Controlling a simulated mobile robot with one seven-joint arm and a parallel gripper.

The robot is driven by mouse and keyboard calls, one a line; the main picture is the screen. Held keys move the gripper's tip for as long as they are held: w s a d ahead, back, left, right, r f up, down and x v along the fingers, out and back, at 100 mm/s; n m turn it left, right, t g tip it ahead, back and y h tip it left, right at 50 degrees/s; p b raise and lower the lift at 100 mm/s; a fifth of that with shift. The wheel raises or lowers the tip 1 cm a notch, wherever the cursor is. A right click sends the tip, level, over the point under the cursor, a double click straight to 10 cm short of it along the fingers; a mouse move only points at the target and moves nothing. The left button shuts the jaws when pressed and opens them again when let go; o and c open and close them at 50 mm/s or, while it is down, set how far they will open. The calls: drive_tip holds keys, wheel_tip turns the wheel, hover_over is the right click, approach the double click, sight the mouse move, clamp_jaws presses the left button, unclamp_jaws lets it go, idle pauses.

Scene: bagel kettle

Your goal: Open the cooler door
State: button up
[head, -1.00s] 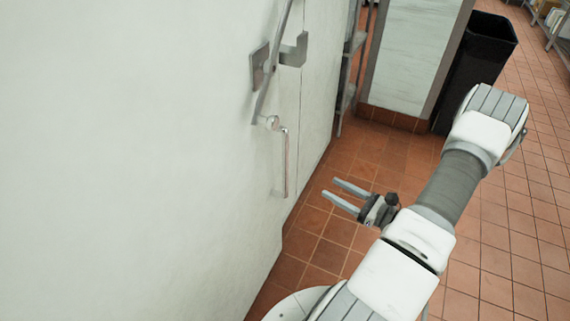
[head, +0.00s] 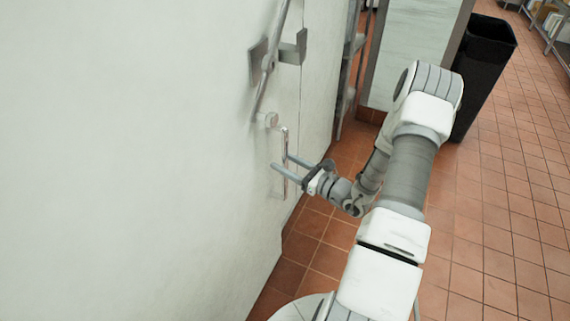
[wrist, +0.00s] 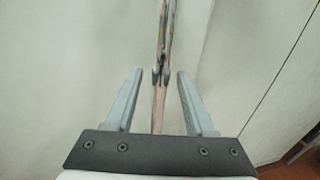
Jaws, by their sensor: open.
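The cooler door (head: 140,160) is a large white panel filling the left of the head view. It looks shut, with a thin seam at its right edge. A metal handle bar (head: 284,150) hangs upright on it, below a grey latch (head: 268,60). My gripper (head: 285,168) is at the handle's lower part, with its fingers pointing at the door. In the wrist view my gripper (wrist: 160,75) is open, and the handle bar (wrist: 160,105) runs between the two fingers with a gap on each side.
A black bin (head: 483,75) stands at the upper right. A metal shelf (head: 350,65) is just past the door's right side. The red tiled floor (head: 490,210) to the right is clear.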

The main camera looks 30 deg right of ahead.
drive_tip(key=shift+w, duration=0.15)
clamp_jaws()
idle(1.4)
